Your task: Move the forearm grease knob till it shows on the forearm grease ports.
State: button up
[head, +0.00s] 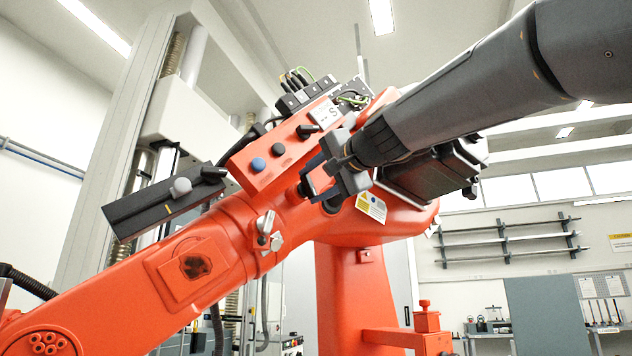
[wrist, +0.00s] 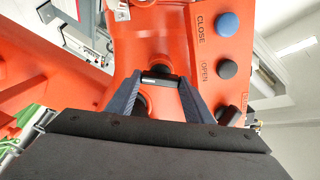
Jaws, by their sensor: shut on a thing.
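My gripper (head: 322,186) is at the orange machine arm (head: 215,235), in the middle of the head view. In the wrist view, the blue-grey fingers of my gripper (wrist: 161,82) are shut on a small black knob (wrist: 158,72) with a pale mark on its bar. I take this for the forearm grease knob. It sits against the orange surface. My fingers hide most of it in the head view, so its pointing direction is hard to tell. No legible label names the forearm grease ports.
Beside my gripper, an orange panel has a blue button (wrist: 228,23) marked CLOSE and a black button (wrist: 227,69) marked OPEN. Room is open at right.

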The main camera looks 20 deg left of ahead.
jog(key=shift+r, duration=0.25)
jog(key=o, duration=0.9)
jog(key=shift+o, duration=0.8)
jog(key=shift+f, duration=0.15)
jog(key=b+v, duration=0.2)
jog(key=v, duration=0.5)
jog(key=shift+s+d, duration=0.25)
jog(key=shift+d, duration=0.05)
